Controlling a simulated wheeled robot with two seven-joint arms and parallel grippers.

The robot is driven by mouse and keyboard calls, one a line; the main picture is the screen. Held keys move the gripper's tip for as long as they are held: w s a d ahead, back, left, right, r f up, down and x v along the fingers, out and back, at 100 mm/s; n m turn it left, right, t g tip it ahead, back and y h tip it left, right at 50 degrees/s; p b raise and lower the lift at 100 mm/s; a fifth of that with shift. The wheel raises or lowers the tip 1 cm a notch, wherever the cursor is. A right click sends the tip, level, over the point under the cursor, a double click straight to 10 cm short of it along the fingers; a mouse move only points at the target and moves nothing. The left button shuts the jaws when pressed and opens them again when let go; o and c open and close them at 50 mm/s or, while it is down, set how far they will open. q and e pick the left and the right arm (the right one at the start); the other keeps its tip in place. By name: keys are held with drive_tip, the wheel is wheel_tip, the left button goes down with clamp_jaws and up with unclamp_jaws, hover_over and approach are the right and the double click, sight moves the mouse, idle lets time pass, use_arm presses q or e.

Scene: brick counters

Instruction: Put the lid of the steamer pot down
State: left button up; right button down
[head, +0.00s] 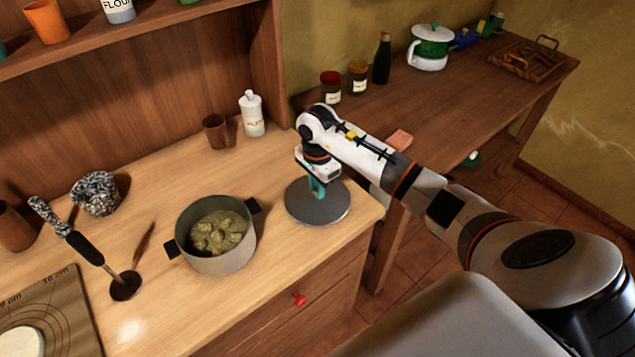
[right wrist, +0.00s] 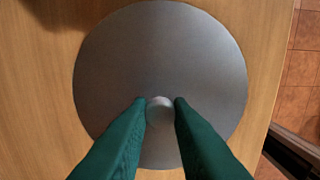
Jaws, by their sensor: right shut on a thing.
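The round grey metal lid (head: 322,212) is at the right end of the wooden counter, near its edge. It also fills much of the right wrist view (right wrist: 160,50). My right gripper (head: 317,190) is above the lid. In the right wrist view its two green fingers (right wrist: 160,112) are shut on the lid's small pale knob. The lid looks level and at or very near the counter top; I cannot tell if it touches. The steamer pot (head: 217,250) stands open to the left of the lid, with greenish lumps inside. My left gripper is not in view.
A white bottle (head: 252,114) and a brown cup (head: 216,131) stand behind the pot and lid. A utensil with a black handle (head: 86,249) and a speckled bowl (head: 96,194) are at the left. A lower side table (head: 470,85) with jars stands beyond a gap.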

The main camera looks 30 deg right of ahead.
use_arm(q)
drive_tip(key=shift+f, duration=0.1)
use_arm(e)
drive_tip(key=shift+f, duration=0.1)
drive_tip(key=shift+f+b, duration=0.15)
drive_tip(key=shift+b, duration=0.15)
drive_tip(key=c, duration=1.5)
unclamp_jaws()
drive_tip(key=shift+c, duration=0.2)
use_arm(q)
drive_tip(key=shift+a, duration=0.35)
use_arm(e)
drive_tip(key=shift+o, duration=1.1)
drive_tip(key=shift+r+p, duration=0.35)
drive_tip(key=shift+w+r+b, duration=0.1)
drive_tip(key=shift+r+b, duration=0.15)
drive_tip(key=shift+b, duration=0.05)
use_arm(q)
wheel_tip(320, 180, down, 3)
drive_tip(key=b, duration=0.3)
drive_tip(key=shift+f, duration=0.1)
use_arm(e)
wheel_tip(320, 180, up, 11)
drive_tip(key=shift+r, duration=0.15)
drive_tip(key=shift+a, duration=0.1)
